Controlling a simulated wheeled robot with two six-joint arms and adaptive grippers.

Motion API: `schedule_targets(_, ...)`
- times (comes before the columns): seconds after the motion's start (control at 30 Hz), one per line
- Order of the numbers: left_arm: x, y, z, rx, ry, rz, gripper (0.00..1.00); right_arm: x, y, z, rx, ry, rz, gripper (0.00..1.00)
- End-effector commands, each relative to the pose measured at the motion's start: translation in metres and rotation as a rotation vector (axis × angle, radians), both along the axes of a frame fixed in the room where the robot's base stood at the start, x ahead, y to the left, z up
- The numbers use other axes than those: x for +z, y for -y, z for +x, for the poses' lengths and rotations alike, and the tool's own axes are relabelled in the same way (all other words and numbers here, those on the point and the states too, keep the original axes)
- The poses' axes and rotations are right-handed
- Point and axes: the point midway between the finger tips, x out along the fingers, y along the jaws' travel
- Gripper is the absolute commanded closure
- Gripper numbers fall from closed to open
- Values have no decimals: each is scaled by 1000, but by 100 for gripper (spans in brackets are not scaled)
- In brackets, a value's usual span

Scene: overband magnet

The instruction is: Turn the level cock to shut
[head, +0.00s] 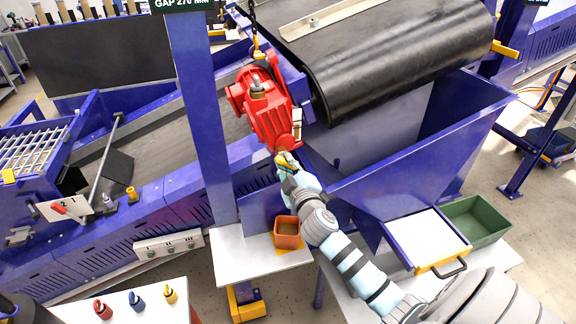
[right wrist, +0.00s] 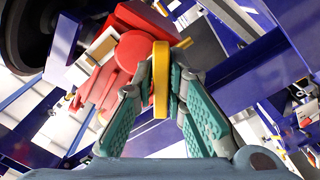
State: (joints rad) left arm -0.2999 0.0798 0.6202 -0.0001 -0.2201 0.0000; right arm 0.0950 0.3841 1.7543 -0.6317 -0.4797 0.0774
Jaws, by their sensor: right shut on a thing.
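The red gear unit (head: 265,105) hangs beside the black belt drum and also fills the upper left of the right wrist view (right wrist: 125,55). The level cock's yellow lever (right wrist: 161,80) is in front of its round red end, standing nearly upright in the right wrist view. My right gripper (head: 286,162) is at the lower end of the gear unit. Its teal fingers (right wrist: 160,95) are shut on the yellow lever, one on each side. In the head view the fingers hide most of the cock. My left gripper is not seen.
A blue post (head: 200,110) stands left of the gear unit, and a blue chute (head: 400,165) lies to its right. An orange pot (head: 287,232) stands on a white table below. A green bin (head: 475,222) is at the right. A chain (head: 255,25) hangs above.

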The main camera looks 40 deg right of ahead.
Motion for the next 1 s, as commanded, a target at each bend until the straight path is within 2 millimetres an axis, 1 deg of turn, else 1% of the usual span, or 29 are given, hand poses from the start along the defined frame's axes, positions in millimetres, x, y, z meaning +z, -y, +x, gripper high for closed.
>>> schedule_targets(0.03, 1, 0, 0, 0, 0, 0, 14, -1, 0, -1, -1, -29, -67, 100)
schedule_targets(0.1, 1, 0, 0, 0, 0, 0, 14, -1, 0, 0, -1, -51, -130, 100)
schedule_targets(0.27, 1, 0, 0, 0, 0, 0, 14, -2, 0, -1, 0, -52, -134, 100)
schedule_targets(0.33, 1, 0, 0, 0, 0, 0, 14, -2, 0, 0, 0, -62, -162, 100)
schedule_targets(0.43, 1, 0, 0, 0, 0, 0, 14, -2, 0, 0, -1, -114, -311, 100)
schedule_targets(0.5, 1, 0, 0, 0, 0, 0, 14, -2, 0, 0, -1, -132, -365, 100)
schedule_targets(0.7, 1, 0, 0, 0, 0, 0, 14, -2, 0, 0, 0, -137, -376, 100)
schedule_targets(0.87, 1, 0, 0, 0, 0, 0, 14, -2, 0, 0, -1, -209, -582, 100)
schedule_targets(0.9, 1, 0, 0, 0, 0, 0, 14, -2, 0, 0, -1, -212, -589, 85)
schedule_targets(0.97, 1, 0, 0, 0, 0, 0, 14, -2, 0, 0, -1, -211, -587, 75)
schedule_targets(1.0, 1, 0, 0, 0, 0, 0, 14, -2, 0, 0, -1, -211, -586, 69)
